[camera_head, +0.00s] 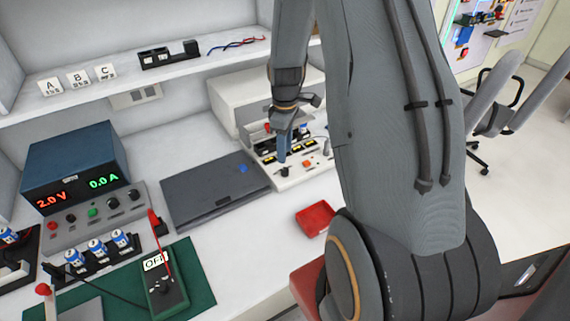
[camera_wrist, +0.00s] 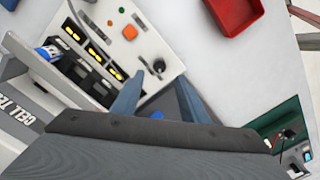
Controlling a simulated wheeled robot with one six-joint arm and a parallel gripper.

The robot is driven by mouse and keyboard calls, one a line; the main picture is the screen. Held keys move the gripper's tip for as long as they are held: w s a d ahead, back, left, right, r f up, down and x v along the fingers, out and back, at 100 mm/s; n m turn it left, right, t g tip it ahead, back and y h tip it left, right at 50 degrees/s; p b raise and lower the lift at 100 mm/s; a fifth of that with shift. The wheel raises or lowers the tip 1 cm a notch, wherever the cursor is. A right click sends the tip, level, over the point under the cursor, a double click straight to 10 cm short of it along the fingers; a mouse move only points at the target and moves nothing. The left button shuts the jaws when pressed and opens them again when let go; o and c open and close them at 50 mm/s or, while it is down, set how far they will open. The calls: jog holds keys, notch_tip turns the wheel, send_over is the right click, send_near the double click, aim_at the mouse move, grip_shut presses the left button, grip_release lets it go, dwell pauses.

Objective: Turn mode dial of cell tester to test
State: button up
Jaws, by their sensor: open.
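The cell tester (camera_head: 319,169) stands at the back of the bench, with a white sloped front panel. In the wrist view its panel (camera_wrist: 142,50) carries an orange button, a small green button and a black dial (camera_wrist: 158,66) near the panel's corner. My gripper (camera_wrist: 159,77) is open, with its two blue fingers apart. The dial shows just beyond and between the fingertips; I cannot tell whether they touch it. In the head view my gripper (camera_head: 283,158) points down over the panel. The dial's pointer setting is too small to read.
A red tray (camera_head: 315,218) lies on the bench in front of the tester. A closed dark laptop-like slab (camera_head: 212,190) lies to its left. A power supply (camera_head: 75,165) and a green mat (camera_head: 200,284) with a meter marked OFF are farther left.

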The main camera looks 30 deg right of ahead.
aim_at(285, 169)
jog(key=shift+f+p, duration=1.15)
jog(key=shift+f, duration=2.7)
jog(key=shift+c, duration=0.4)
grip_shut()
jog(key=shift+m, duration=0.3)
jog(key=m+b, duration=0.1)
jog(key=m, duration=0.3)
jog(key=shift+m, duration=0.3)
jog(key=shift+m+b, duration=0.7)
jog(key=shift+m, duration=1.5)
